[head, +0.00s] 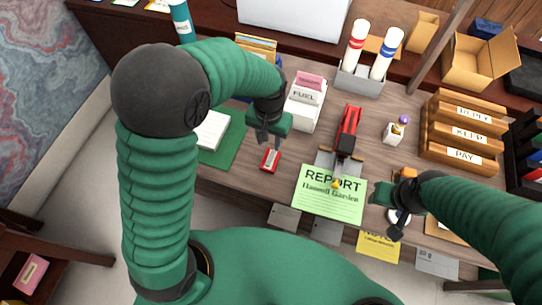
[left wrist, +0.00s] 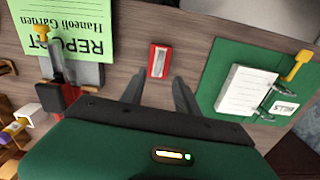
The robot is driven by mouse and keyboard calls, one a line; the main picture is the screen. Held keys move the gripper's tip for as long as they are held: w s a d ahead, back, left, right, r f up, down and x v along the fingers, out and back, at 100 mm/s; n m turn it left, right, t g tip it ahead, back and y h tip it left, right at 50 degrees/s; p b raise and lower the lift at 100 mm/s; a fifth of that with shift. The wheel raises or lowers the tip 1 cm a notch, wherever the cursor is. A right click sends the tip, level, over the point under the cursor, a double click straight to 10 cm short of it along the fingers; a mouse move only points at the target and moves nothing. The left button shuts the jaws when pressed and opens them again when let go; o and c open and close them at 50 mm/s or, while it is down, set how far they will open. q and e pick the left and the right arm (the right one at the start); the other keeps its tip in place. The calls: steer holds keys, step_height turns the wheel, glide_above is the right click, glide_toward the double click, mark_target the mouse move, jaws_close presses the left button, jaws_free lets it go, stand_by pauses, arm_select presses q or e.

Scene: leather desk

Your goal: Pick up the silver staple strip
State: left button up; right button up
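The silver staple strip (left wrist: 158,62) lies in a small red tray (left wrist: 151,66) on the desk in the left wrist view. In the head view the red tray (head: 265,166) also shows, with a pale strip (head: 270,158) in it. My left gripper (head: 268,138) is open and empty above the desk, just beyond the tray. In the left wrist view its two fingers (left wrist: 158,94) are spread apart, with the tray ahead between their tips. My right gripper (head: 394,220) is over the desk's front edge at the right; its finger gap is unclear.
A green REPORT sheet (head: 331,196) lies right of the tray, with a red stapler (head: 347,128) behind it. A green board (head: 231,147) with white paper (head: 211,131) is at left. A FUEL holder (head: 304,107) stands behind. Bare wood surrounds the tray.

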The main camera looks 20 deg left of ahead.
arm_select(q)
glide_above(271, 157)
steer(key=f, duration=0.5)
steer(key=shift+w+a+f, duration=0.1)
steer(key=shift+w+f, duration=0.1)
steer(key=shift+f, duration=0.1)
steer(key=f, duration=0.4)
steer(key=shift+s+f, duration=0.25)
steer(key=shift+s, duration=0.1)
steer(key=shift+w+f, duration=0.15)
steer(key=shift+f, duration=0.05)
steer(key=shift+r, duration=0.1)
jaws_close()
arm_select(e)
steer(key=shift+w+f, duration=0.45)
steer(key=shift+f, duration=0.05)
